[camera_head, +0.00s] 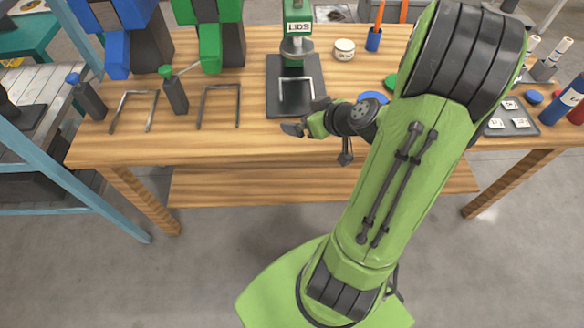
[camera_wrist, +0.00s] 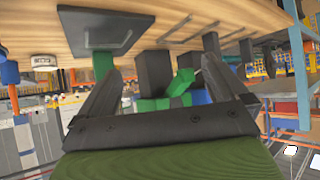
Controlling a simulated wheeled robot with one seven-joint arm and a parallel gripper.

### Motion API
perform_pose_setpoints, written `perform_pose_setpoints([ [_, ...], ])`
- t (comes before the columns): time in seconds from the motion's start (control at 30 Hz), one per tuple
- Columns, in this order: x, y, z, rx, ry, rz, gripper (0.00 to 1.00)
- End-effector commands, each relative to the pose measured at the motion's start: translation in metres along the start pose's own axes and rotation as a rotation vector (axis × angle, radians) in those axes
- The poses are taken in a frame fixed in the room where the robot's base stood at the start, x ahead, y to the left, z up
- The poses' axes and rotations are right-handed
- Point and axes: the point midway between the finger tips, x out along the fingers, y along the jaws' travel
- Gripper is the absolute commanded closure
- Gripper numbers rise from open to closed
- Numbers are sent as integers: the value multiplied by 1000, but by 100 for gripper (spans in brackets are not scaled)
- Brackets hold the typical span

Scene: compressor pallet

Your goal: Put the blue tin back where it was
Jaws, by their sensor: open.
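I cannot tell for sure which thing is the blue tin. A blue cylinder with a pale band (camera_head: 565,101) stands at the right edge of the head view. A flat blue round thing (camera_head: 372,97) lies on the bench behind my wrist, partly hidden by it. My gripper (camera_head: 304,117) is open and empty above the bench's front edge, pointing left, just in front of a dark square plate (camera_head: 291,104). In the wrist view, my gripper's two fingers (camera_wrist: 166,80) are spread with nothing held between them. Neither blue thing is clear there.
The wooden bench (camera_head: 260,150) bears a green press (camera_head: 298,25), a white round tin (camera_head: 344,49), a blue pen cup (camera_head: 373,39) and a dark tray with labelled cards (camera_head: 510,121). Blue and green machines and metal frames stand left. My arm hides the bench's right middle.

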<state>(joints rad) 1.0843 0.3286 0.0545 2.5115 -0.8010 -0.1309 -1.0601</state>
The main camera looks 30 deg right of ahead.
Motion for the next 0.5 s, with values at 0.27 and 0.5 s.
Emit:
perform_pose_setpoints([
  [0.27, -86, -149, -19, -145, -378, -54, 0],
  [0.5, -175, -179, -1, 35, -420, 63, 0],
])
